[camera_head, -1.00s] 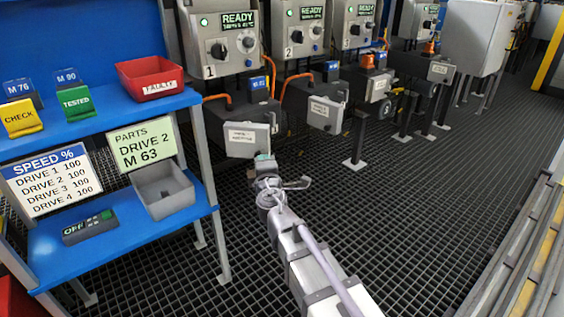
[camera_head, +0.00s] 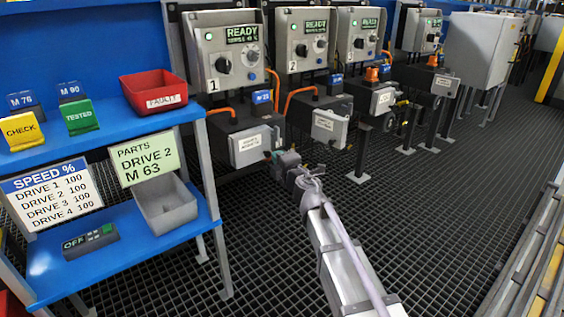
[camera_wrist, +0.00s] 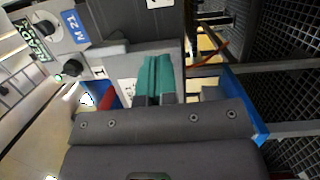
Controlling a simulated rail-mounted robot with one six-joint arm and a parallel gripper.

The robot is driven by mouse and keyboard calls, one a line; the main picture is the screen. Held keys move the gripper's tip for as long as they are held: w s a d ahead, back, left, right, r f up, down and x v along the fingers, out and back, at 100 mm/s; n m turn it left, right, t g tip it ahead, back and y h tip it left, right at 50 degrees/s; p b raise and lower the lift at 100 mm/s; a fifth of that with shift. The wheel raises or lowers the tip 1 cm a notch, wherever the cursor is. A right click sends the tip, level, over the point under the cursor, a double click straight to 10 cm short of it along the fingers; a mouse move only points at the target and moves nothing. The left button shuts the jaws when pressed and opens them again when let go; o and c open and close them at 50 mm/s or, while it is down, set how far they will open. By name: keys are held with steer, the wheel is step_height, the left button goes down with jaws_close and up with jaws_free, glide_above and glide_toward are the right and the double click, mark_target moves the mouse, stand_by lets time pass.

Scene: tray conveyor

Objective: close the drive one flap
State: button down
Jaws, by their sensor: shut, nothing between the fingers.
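The drive one flap (camera_head: 249,147) is a light grey plate with a white label. In the head view it stands nearly upright at the front of the dark box under panel 1, and looks close to flat against it. I cannot tell whether any gap is left. My gripper (camera_head: 268,156) is at the flap's lower right edge, touching it or very near it. In the wrist view my gripper's teal fingertips (camera_wrist: 156,68) are together and empty, in front of a grey surface with a white label. The fingers hide part of that surface.
Control panel 1 (camera_head: 228,52) reads READY above the box. An orange cable (camera_head: 223,99) and a blue tag (camera_head: 262,97) are on top of the box. Drive two's flap (camera_head: 329,127) is to the right. A blue shelf (camera_head: 130,245) stands left. The grating floor in front is open.

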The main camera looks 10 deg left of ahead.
steer(key=shift+w+a+r, duration=0.1)
steer(key=shift+w+r, duration=0.05)
steer(key=shift+w, duration=0.4)
